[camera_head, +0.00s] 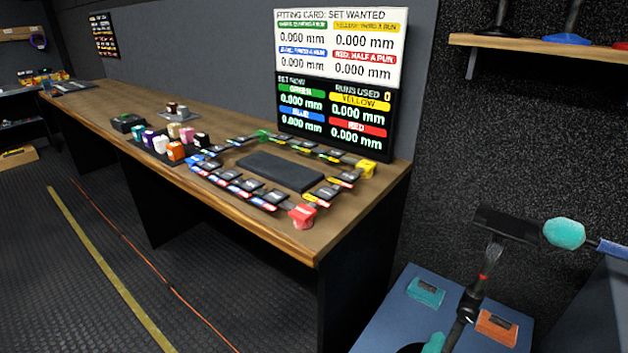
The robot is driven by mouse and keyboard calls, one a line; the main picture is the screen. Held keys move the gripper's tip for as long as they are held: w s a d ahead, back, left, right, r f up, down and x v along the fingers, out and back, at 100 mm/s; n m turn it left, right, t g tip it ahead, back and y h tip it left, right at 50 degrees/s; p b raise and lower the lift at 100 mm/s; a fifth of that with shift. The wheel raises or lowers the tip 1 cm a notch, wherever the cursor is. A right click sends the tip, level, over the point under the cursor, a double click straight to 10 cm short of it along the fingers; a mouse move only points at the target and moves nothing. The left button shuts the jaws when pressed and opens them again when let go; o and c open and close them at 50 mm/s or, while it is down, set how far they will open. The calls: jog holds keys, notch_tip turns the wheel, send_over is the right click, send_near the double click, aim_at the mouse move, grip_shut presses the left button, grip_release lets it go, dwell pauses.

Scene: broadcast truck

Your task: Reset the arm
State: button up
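My arm shows at the lower right, with a thin dark link and a red band rising over a blue surface. What looks like my gripper (507,224) is the wide dark piece at the top of this link, in front of the dark wall. Its fingers do not stand out, so I cannot tell whether it is open or shut. I see no object held in it. It is right of the wooden bench (345,215) and apart from it.
The bench carries a dark pad (280,171) ringed by labelled tiles, coloured blocks (176,151), and a red piece (302,215) at the near corner. A display board (340,80) stands behind. A wooden shelf (540,45) juts out upper right. Open floor (110,240) lies left.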

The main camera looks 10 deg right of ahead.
jog(key=s+d+f+m+g+y+p, duration=0.35)
jog(key=s+d+m+g, duration=0.3)
jog(key=s+m, duration=0.5)
jog(key=s+a+f+m+g+y+p, duration=0.1)
jog(key=s+a+m+g+y+p, duration=0.1)
jog(key=s+a+m+y, duration=0.5)
jog(key=a+g+y, duration=0.1)
jog(key=a+y, duration=0.2)
jog(key=a, duration=0.1)
jog(key=shift+f, duration=0.2)
jog(key=shift+g+y, duration=0.25)
